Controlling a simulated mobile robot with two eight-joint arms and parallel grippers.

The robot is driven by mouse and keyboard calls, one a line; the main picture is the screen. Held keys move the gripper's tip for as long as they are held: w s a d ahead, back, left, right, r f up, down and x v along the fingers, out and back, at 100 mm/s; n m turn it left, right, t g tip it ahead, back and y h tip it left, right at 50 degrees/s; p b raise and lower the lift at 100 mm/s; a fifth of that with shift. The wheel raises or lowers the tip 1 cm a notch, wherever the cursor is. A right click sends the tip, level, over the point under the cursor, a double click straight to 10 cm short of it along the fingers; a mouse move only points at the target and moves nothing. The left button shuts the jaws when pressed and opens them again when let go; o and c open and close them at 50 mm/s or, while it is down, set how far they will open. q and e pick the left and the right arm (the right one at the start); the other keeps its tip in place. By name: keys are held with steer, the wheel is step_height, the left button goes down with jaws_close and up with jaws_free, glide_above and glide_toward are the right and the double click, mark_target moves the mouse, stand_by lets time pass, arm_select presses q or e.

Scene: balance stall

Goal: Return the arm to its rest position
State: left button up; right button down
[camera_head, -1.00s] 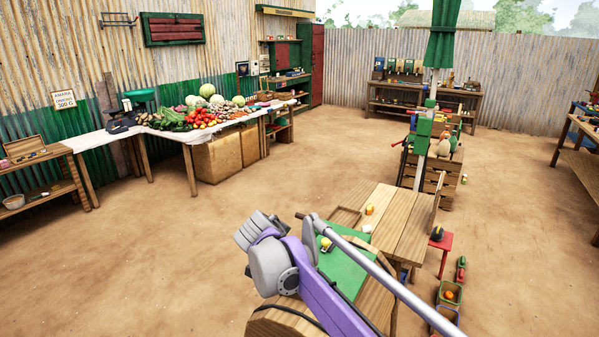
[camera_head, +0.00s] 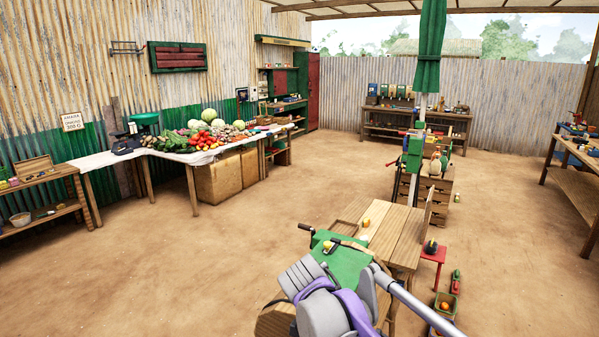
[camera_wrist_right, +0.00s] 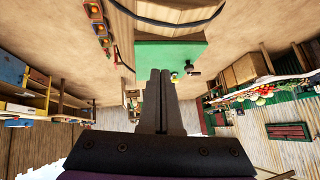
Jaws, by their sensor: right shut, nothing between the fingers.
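My right gripper (camera_wrist_right: 160,80) shows in the right wrist view with its two dark fingers together and nothing between them. Beyond the fingertips are the green board (camera_wrist_right: 165,55) and bare ground. In the head view my grey and purple arm (camera_head: 325,305) is folded low in the middle, in front of the green board (camera_head: 345,265); the fingertips cannot be made out there. My left gripper is in neither view.
A wooden bench (camera_head: 400,240) with a small yellow item (camera_head: 366,222) stands just beyond the green board. A red stool (camera_head: 434,254) and small crates (camera_head: 446,303) are to its right. A produce table (camera_head: 95,160) lines the left wall. Open dirt ground lies between.

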steer(key=s+d+f+n, duration=0.2)
steer(key=s+d+f, duration=0.2)
steer(key=s, duration=0.5)
steer(key=s+d+f+n+g+y, duration=0.1)
steer(key=s+d+f, duration=0.3)
steer(key=s, duration=0.6)
steer(key=s+d+f+n+g, duration=0.1)
steer(key=s+d+f, duration=0.4)
steer(key=s, duration=0.5)
steer(key=shift+f+n+y, duration=0.4)
steer(key=shift+f+n, duration=0.35)
steer(key=shift+n, duration=0.15)
steer(key=shift+d, duration=0.1)
